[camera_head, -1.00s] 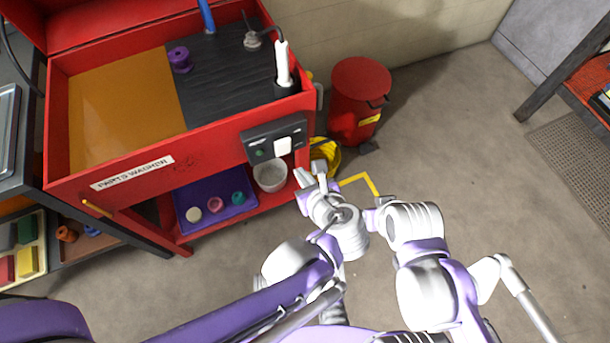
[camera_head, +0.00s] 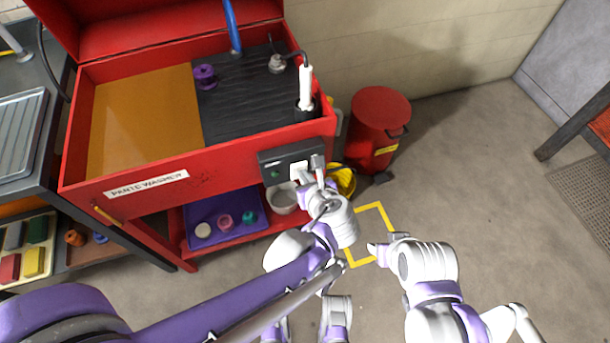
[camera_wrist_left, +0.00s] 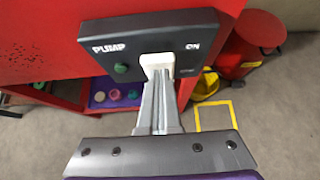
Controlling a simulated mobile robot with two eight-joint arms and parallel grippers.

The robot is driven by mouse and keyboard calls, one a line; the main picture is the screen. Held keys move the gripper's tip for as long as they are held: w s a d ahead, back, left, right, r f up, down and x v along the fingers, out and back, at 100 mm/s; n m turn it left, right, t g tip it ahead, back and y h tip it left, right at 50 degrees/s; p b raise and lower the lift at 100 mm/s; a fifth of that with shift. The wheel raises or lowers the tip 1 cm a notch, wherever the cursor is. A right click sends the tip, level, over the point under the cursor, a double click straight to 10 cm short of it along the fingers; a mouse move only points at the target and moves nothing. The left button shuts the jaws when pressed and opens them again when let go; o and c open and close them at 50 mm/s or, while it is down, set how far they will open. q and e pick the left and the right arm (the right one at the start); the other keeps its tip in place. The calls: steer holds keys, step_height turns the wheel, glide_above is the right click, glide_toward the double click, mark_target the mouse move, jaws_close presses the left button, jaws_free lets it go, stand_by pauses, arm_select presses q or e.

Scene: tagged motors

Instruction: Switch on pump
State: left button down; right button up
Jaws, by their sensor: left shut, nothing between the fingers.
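The black pump control box (camera_head: 270,159) is on the front of the red parts washer (camera_head: 225,155). In the left wrist view the box (camera_wrist_left: 107,34) reads PUMP and ON, with a white switch (camera_wrist_left: 156,60) and a green round light or button (camera_wrist_left: 121,69). The switch (camera_head: 298,171) also shows in the head view. My left gripper (camera_head: 318,166) is shut and empty, at the box's right part. In the left wrist view its tips (camera_wrist_left: 160,76) overlap the switch's lower edge; contact is unclear. My right gripper (camera_head: 375,250) is low, away from the washer; its jaw state is unclear.
A red bin (camera_head: 380,112) and a yellow bucket (camera_head: 343,181) stand right of the washer. A purple tray (camera_head: 215,236) and a white bowl (camera_head: 281,203) are on its lower shelf. Floor on the right is open.

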arm_select(q)
steer(key=shift+w+a+r+g+p, duration=0.2)
steer(key=shift+w+r+g+p, duration=0.25)
steer(key=shift+w+g+p, duration=0.05)
steer(key=shift+f, duration=0.15)
steer(key=shift+r+p, duration=0.55)
steer(key=shift+r, duration=0.25)
